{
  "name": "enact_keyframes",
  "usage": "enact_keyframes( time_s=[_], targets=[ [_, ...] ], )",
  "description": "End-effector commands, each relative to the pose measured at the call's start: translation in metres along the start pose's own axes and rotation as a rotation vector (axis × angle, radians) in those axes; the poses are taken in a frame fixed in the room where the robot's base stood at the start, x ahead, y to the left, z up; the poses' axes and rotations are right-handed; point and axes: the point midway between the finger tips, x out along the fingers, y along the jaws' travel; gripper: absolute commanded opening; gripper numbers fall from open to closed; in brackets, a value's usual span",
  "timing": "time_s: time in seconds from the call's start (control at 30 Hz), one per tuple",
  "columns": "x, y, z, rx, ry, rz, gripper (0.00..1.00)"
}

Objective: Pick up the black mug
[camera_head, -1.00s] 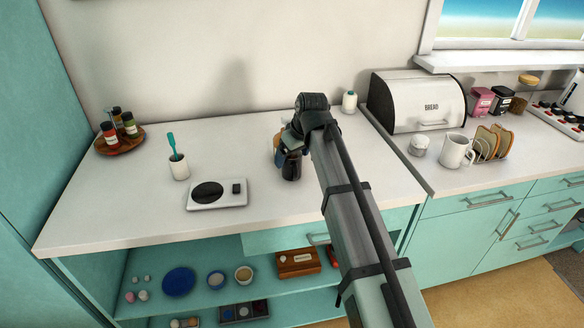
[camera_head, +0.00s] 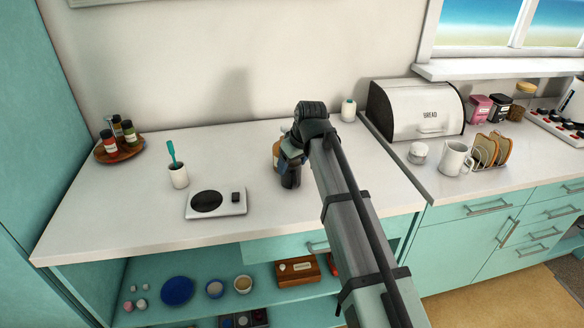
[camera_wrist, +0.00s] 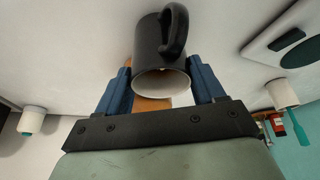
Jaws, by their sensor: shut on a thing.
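The black mug (camera_wrist: 147,42) is between the two blue fingers of my gripper (camera_wrist: 160,78) in the wrist view. The fingers are shut on its sides. Its open rim and pale inside face the wrist camera, and its handle points up and right in that picture. In the head view the mug (camera_head: 291,180) shows as a dark shape below my gripper (camera_head: 287,160), partly hidden by it. It is over the left counter; I cannot tell whether its base touches the surface.
A white scale (camera_head: 228,208) and a white cup with a teal utensil (camera_head: 179,176) are to the left. A white bottle (camera_head: 348,109) and bread box (camera_head: 415,108) are to the right. The counter's front is clear.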

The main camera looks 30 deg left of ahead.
Motion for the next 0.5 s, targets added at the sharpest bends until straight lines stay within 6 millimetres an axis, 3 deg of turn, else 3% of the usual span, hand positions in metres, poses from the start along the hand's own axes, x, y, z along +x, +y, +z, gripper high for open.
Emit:
enact_keyframes(
  time_s=[0.5],
  targets=[
    [-0.019,0.001,-0.009,0.0,0.001,0.001,0.24]
  ],
)
